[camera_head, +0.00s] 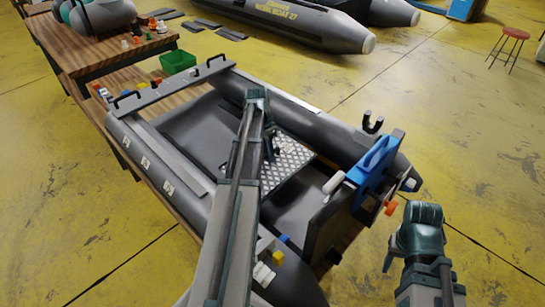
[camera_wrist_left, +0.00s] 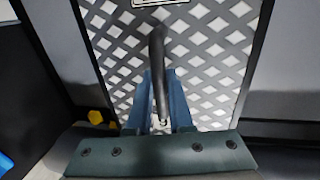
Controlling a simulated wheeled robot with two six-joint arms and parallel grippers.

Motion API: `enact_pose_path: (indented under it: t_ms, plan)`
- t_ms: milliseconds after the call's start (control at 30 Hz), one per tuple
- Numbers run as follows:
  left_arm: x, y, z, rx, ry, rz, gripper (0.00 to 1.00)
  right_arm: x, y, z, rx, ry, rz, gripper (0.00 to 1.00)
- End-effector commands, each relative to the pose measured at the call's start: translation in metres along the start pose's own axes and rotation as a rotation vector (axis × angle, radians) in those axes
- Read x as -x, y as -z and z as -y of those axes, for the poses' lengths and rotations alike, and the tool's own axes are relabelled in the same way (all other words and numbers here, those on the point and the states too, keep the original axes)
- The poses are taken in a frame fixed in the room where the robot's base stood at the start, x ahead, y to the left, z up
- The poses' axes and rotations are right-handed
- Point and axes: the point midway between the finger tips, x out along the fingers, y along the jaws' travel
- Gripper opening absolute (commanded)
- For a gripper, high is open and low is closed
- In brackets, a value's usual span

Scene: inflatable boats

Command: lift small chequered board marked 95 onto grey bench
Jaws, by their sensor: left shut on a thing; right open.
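The small chequered board (camera_head: 292,160) is a silver and dark plate inside the grey inflatable boat, partly hidden by my left arm. It fills the middle of the left wrist view (camera_wrist_left: 110,62), where a pale label at the top edge is cut off and unreadable. My left gripper (camera_head: 268,150) is over the board, its blue fingers (camera_wrist_left: 161,95) shut on a dark handle that stands up from it. I cannot tell whether the board touches the boat floor. A light grey bench (camera_head: 172,84) with black handles lies across the boat's far end. My right gripper (camera_head: 388,260) is open and empty, outside the boat at right.
The grey boat (camera_head: 308,118) rests on a wooden table. A blue bracket (camera_head: 374,163) stands on the transom at right. A grey plank (camera_head: 166,157) lies along the left tube. A green bin (camera_head: 178,61) stands beyond the bench.

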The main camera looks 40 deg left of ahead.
Motion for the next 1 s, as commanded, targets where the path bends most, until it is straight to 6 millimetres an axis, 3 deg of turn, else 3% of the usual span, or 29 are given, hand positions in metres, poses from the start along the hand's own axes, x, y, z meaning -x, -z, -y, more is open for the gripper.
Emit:
enact_pose_path:
  t_ms: [267,1000]
  plan:
    - [0.005,0.000,0.000,0.000,0.000,0.000,0.00,0.005,0.000,-0.001,0.000,0.000,0.000,0.50]
    - [0.044,0.000,-0.008,0.000,0.000,0.000,0.00,0.044,-0.003,-0.004,0.000,0.000,0.000,0.50]
